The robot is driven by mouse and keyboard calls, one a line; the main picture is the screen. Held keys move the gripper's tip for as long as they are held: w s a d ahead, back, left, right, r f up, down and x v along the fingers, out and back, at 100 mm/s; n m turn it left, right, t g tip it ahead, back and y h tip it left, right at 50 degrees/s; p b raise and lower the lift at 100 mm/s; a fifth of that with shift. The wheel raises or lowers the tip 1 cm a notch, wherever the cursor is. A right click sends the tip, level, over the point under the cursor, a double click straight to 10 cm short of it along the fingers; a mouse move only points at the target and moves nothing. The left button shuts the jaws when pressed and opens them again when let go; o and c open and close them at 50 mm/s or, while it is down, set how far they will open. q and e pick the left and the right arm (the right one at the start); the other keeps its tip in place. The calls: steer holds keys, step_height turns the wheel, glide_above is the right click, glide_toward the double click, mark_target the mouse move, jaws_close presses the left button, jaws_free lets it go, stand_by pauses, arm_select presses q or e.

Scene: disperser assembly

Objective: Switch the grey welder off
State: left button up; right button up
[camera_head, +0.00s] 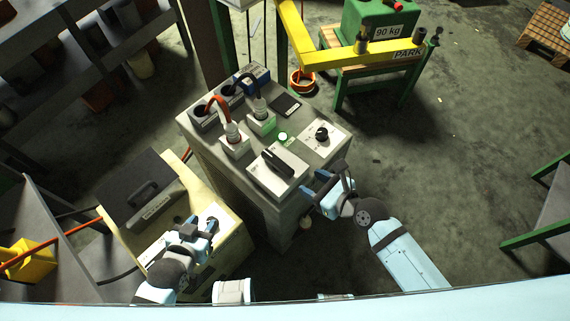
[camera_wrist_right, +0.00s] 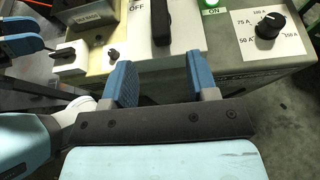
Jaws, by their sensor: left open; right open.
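The grey welder (camera_head: 264,205) stands in the middle of the head view. My right gripper (camera_head: 327,186) is open and empty at the welder's near right edge, short of the switch. My left gripper (camera_head: 207,228) is open over the cream machine's panel, by a small knob; contact cannot be told.
A black current dial (camera_wrist_right: 270,25) sits right of the lamp. Two plugs with cables (camera_head: 232,132) stand on the welder's far left part. The cream machine (camera_head: 155,235) with a dark lid is at left.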

mark_target(289, 170)
steer(key=x, duration=1)
steer(key=shift+w+a, duration=0.25)
steer(key=shift+w, duration=0.05)
steer(key=c, duration=0.9)
